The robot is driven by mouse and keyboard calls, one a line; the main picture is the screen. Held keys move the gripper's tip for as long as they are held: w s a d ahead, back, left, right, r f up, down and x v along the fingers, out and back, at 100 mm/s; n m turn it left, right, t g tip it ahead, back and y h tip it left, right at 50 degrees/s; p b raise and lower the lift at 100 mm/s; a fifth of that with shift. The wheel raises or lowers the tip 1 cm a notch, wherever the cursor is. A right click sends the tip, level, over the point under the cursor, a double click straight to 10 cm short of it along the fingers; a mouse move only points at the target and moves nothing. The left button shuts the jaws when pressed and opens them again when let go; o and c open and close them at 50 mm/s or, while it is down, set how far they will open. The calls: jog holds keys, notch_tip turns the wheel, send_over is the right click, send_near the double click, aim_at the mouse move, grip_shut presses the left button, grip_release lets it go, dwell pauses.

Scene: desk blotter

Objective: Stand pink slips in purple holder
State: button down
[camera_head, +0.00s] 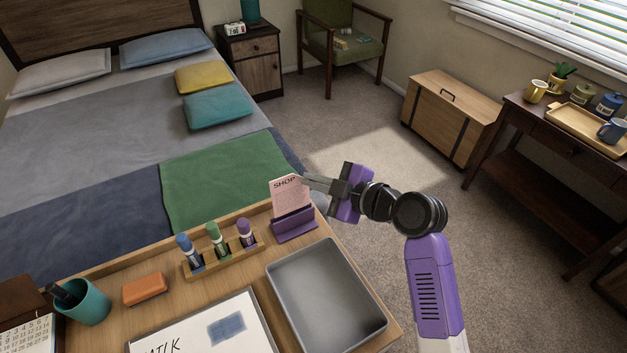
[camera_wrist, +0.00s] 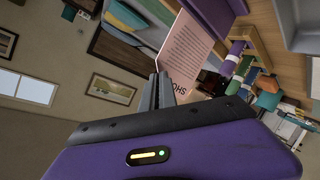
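A pink slip (camera_head: 287,194) headed "SHOP" stands nearly upright, leaning slightly, with its lower end at the purple holder (camera_head: 295,226) at the desk's far right corner. Whether its bottom edge rests on the holder's floor is hidden. My gripper (camera_head: 306,181) reaches in from the right, its narrow fingers close together at the slip's upper right edge. In the wrist view the fingers (camera_wrist: 162,88) close on the slip (camera_wrist: 187,52) beside its heading, and the purple holder (camera_wrist: 212,16) is at the top. Only one pink slip is distinguishable.
An empty grey tray (camera_head: 372,318) lies in front of the holder. A wooden rack (camera_head: 226,256) with several markers stands to the left. An orange block (camera_head: 145,289), a teal cup (camera_head: 88,306) and a whiteboard (camera_head: 190,338) take up the rest. Floor beyond the desk is open.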

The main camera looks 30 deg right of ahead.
aim_at(303, 194)
jog(key=shift+f, duration=0.1)
jog(key=shift+f+b, duration=2.45)
jog(key=shift+f, duration=0.25)
jog(key=c, duration=1.6)
grip_release()
jog(key=shift+s, duration=0.1)
jog(key=shift+v, duration=3.85)
